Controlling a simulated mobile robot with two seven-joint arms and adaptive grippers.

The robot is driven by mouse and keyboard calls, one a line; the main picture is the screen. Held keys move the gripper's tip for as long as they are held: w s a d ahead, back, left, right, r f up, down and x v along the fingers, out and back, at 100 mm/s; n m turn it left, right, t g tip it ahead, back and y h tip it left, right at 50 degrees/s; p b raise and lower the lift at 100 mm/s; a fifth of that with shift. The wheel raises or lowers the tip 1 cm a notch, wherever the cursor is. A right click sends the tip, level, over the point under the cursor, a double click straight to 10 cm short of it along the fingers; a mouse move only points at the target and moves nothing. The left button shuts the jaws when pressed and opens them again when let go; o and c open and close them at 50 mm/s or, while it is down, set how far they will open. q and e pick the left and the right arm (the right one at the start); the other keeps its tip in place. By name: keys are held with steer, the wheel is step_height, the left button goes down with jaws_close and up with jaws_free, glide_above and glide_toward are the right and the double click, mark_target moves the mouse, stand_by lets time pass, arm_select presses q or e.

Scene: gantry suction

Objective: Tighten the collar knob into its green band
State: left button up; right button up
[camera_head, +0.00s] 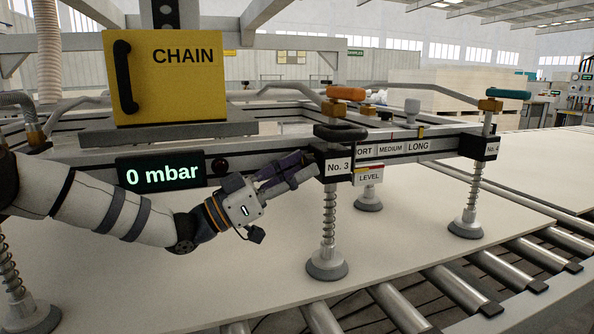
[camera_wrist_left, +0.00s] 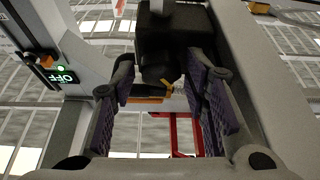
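The black collar block No. 3 (camera_head: 333,167) sits on the gantry beam above a spring suction cup. A dark rounded knob (camera_head: 340,133) is on top of it. My left gripper (camera_head: 304,170) is beside the block's left side, fingers pointing towards it. In the left wrist view the purple-padded fingers (camera_wrist_left: 165,100) are spread apart. A dark knob-like part (camera_wrist_left: 156,74) with a small yellow tab shows between them, under the black block (camera_wrist_left: 175,40). I cannot tell whether the fingers touch it. No green band can be made out. My right gripper is not in view.
A gauge reads 0 mbar (camera_head: 161,173) under the yellow CHAIN box (camera_head: 166,77). An orange handle (camera_head: 346,93) stands above block No. 3, and a LEVEL plate (camera_head: 369,176) hangs at its right. A large pale sheet (camera_head: 200,285) lies on rollers below.

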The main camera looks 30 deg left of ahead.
arm_select(q)
steer(key=v, duration=1.2)
steer(key=shift+f, duration=0.15)
